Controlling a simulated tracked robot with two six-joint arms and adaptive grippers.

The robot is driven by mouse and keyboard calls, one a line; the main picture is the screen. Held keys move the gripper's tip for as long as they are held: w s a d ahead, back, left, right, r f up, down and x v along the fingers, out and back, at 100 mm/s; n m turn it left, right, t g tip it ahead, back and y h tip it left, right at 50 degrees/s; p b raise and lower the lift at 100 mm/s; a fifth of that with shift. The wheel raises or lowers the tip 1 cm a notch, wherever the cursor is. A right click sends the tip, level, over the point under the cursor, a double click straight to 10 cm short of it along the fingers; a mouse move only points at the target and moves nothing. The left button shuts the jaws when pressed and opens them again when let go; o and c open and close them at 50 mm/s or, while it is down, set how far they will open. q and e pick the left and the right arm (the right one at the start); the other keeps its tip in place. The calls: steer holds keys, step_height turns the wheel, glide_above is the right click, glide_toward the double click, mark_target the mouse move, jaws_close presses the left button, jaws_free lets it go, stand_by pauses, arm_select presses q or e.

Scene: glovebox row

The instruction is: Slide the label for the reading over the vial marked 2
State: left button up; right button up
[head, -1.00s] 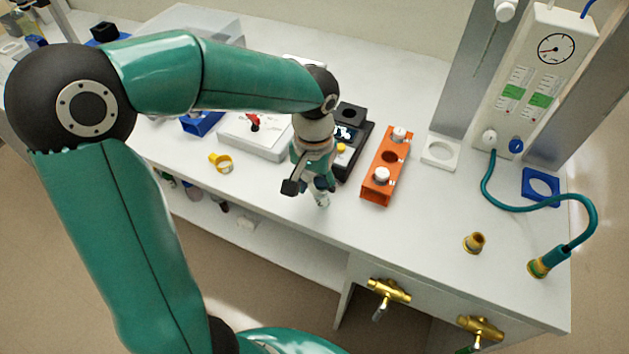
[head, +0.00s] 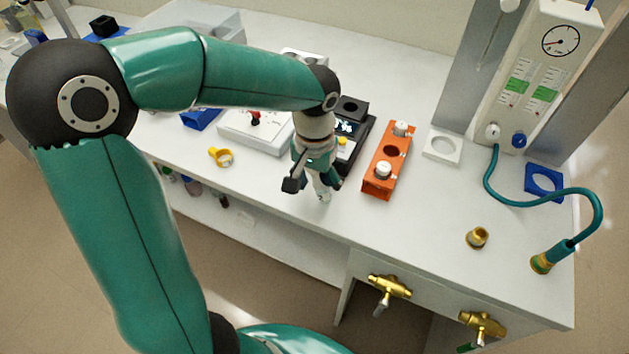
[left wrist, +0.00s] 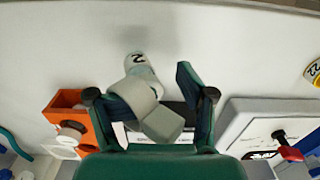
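A pale vial (left wrist: 140,72) marked 2 is between the finger tips of my left gripper (left wrist: 152,100) in the left wrist view. The fingers stand apart, with a gap on the right; I cannot tell whether the left finger touches the vial. In the head view my left gripper (head: 308,178) points down over the bench, with the vial (head: 322,190) partly hidden under it. A yellow ring label (head: 221,157) lies on the bench to the left; in the left wrist view it shows "22" (left wrist: 314,72). A dark instrument (head: 358,140) with a lit display is partly hidden behind my gripper. My right gripper is not in view.
An orange rack (head: 377,186) holds two white-capped vials, with an empty middle hole. A white box (head: 262,142) with a red part stands left. The front bench strip is clear.

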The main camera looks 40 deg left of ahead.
arm_select(q)
steer(key=o, duration=0.5)
steer(key=shift+r, duration=0.1)
step_height(320, 180, up, 12)
steer(key=shift+w+f, duration=0.1)
stand_by(0.4)
stand_by(0.4)
